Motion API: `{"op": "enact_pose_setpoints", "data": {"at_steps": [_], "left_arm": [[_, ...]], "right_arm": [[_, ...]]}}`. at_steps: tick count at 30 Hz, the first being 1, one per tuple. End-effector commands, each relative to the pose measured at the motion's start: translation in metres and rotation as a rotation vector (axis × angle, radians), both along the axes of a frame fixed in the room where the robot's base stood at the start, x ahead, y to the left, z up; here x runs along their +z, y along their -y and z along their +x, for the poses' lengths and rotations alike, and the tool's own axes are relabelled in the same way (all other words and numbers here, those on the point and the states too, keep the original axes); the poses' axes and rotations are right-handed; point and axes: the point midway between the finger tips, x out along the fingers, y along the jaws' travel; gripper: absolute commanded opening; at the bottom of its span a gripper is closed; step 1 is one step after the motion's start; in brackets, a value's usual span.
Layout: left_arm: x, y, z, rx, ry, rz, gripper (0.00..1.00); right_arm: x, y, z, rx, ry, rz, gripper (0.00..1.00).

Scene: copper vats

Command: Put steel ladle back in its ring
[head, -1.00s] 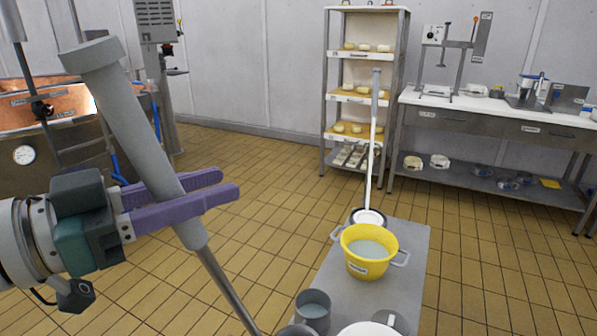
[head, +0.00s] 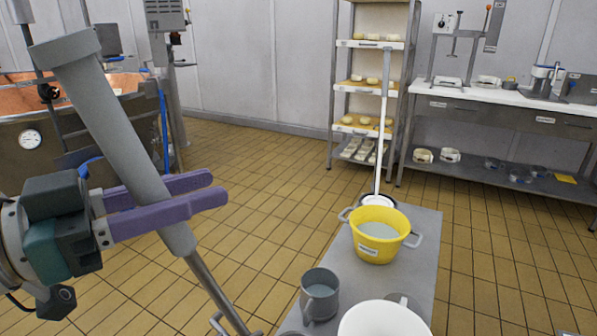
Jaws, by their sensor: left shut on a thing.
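My left gripper (head: 219,188) is shut on a long grey tool, seemingly the steel ladle (head: 112,120). Its thick grey grip tilts from upper left to lower right between the purple fingers. A thinner steel shaft runs down toward the near left edge of the grey cart. Its lower end is not clearly visible, and I cannot make out a bowl. I cannot make out the ring in this view. My right gripper is not in view.
A copper vat (head: 30,112) stands at the left. The grey cart (head: 425,250) holds a yellow tub (head: 378,252), a grey jug (head: 320,290), a white bowl (head: 383,322) and an upright long-handled white tool (head: 380,140). A shelf rack and workbench (head: 500,115) stand behind. Floor between vat and cart is clear.

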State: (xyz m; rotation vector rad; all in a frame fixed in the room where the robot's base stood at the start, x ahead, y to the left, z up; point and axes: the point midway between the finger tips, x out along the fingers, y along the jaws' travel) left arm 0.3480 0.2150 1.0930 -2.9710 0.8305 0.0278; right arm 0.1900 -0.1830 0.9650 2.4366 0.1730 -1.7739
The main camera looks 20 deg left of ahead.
Motion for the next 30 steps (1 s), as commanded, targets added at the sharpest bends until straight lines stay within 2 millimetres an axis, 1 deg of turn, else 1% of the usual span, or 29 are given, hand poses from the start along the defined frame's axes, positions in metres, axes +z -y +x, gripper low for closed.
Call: {"op": "enact_pose_setpoints", "data": {"at_steps": [1,6,30], "left_arm": [[-0.0032,0.0000,0.0000,0.000,0.000,-0.001,0.00],[-0.0063,-0.0001,-0.0004,-0.001,0.002,-0.001,0.00],[-0.0076,-0.0009,0.0007,0.000,0.002,0.000,0.00]], "right_arm": [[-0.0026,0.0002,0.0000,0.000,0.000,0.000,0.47],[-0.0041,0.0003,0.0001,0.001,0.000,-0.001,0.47],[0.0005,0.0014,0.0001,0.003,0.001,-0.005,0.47]]}}
